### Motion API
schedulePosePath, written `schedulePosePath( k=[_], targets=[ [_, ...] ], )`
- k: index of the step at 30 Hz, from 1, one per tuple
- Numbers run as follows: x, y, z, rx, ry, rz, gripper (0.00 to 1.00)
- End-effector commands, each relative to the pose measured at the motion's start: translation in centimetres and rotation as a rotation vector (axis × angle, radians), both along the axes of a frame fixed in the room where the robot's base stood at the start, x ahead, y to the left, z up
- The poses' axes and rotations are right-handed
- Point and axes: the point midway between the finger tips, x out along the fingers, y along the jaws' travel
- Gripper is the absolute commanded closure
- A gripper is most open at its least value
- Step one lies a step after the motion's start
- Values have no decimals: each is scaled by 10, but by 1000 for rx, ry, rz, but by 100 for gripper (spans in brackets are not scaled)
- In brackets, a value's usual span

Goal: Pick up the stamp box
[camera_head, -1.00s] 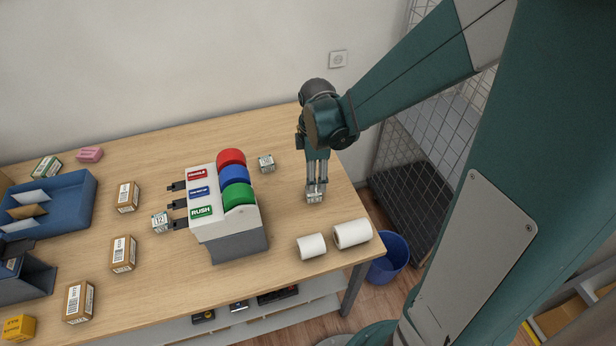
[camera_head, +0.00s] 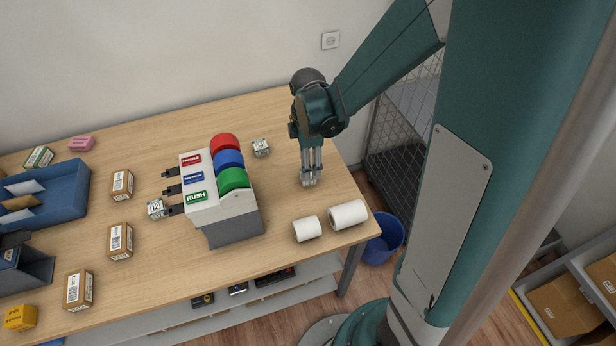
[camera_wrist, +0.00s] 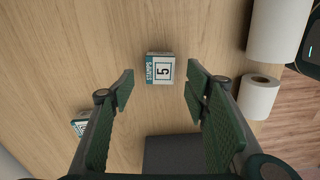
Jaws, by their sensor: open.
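A small stamp box (camera_wrist: 160,68), white and teal with "STAMPS" and a 5 on its face, lies on the wooden counter in the wrist view. My gripper (camera_wrist: 159,84) is open, with one finger on each side of the box and gaps on both sides. In the head view my gripper (camera_head: 310,181) points down at the counter's right part, and its fingertips mostly hide the box. A similar small box (camera_head: 261,147) stands behind the stamp dispenser; it also shows at the left in the wrist view (camera_wrist: 80,122). Another, marked 12 (camera_head: 157,208), sits left of the dispenser.
The dispenser (camera_head: 220,190) with red, blue and green rolls stands left of my gripper. Two white paper rolls (camera_head: 307,228) (camera_head: 347,214) lie near the counter's front right edge. Cartons and a blue tray (camera_head: 70,190) are farther left. A blue bin (camera_head: 385,240) is on the floor.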

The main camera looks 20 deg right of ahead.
Motion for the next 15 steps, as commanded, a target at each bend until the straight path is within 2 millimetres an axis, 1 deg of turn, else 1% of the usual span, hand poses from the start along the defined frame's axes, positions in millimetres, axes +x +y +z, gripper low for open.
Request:
schedulePosePath(
  k=[4, 15],
  targets=[
    [0, 0, -6, 0, 0, 0, 54],
    [0, 0, -7, 0, 0, 0, 54]
  ],
)
